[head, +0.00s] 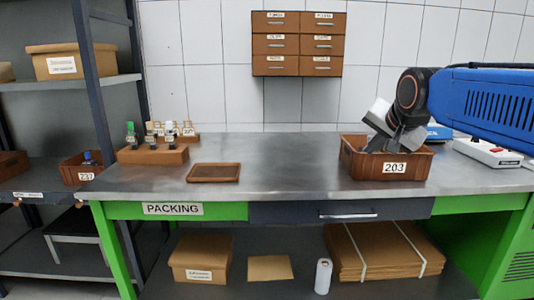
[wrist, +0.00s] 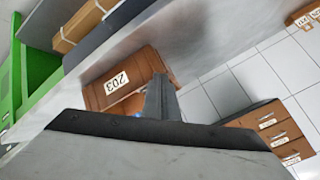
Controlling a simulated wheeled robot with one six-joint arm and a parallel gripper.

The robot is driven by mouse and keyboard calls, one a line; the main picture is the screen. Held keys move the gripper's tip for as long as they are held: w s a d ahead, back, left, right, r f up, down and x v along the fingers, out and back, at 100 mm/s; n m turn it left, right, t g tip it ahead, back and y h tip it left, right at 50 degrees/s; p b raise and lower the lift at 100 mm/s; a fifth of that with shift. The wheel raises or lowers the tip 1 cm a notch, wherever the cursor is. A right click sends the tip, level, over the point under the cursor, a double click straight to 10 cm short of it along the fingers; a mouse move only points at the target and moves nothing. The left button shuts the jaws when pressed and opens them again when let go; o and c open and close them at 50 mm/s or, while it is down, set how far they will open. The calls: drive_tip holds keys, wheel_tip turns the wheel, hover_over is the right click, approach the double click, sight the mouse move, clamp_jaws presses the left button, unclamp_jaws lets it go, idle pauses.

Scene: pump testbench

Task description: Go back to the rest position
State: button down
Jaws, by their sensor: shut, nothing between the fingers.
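My gripper (head: 376,143) is at the brown bin labelled 203 (head: 415,164), over its left part, at the right of the packing bench. In the head view its fingertips reach down to about the bin's rim. My blue arm comes in from the right. In the wrist view the fingers (wrist: 160,98) are together and point toward the bin 203 (wrist: 100,97). The fingers hide part of the bin's inside. Nothing shows between them.
The steel bench (head: 270,158) is clear in its middle around a small brown tray (head: 214,172). A wooden rack (head: 152,155) with bottles stands at the left. Brown drawers (head: 298,44) hang on the wall.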

drive_tip(key=s+d+f+n+g, duration=0.1)
drive_tip(key=s+f+n+g, duration=0.4)
drive_tip(key=s+f, duration=2)
drive_tip(key=s+n, duration=0.3)
drive_tip(key=shift+f, duration=0.15)
